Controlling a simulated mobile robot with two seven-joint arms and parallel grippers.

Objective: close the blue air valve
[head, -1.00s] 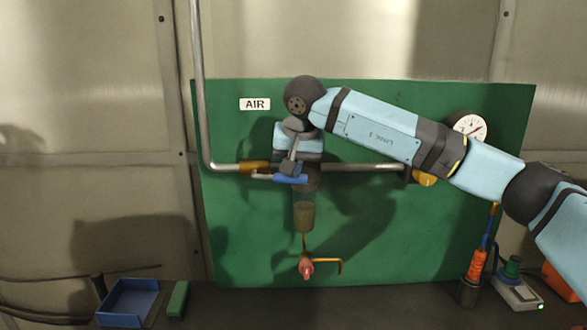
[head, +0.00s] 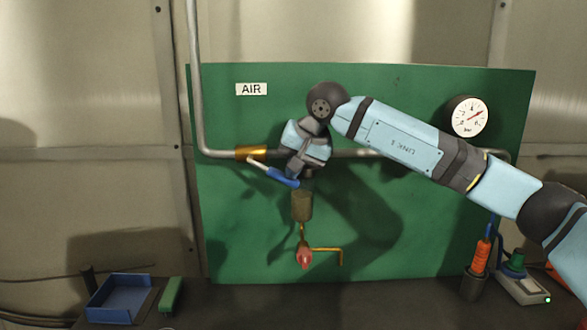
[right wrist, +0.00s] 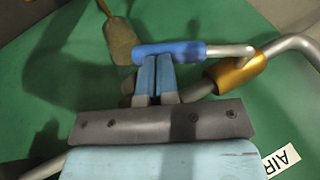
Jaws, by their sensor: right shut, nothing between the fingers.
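The air valve has a brass body (head: 250,153) on the grey pipe, below the AIR label (head: 251,89). Its lever ends in a blue handle (head: 283,178) and slants down to the right from the body. My right gripper (head: 294,171) is shut and empty, just above the handle's outer part. In the right wrist view its blue fingertips (right wrist: 153,60) are together and meet the side of the blue handle (right wrist: 168,50), apparently touching it. The brass body (right wrist: 236,71) shows there too. My left gripper is not in view.
Below hang a filter bowl (head: 302,206) and a red-handled drain (head: 304,257). A pressure gauge (head: 469,117) is at the right of the green board (head: 240,235). A blue tray (head: 120,298) and orange-handled tool (head: 481,256) are on the bench.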

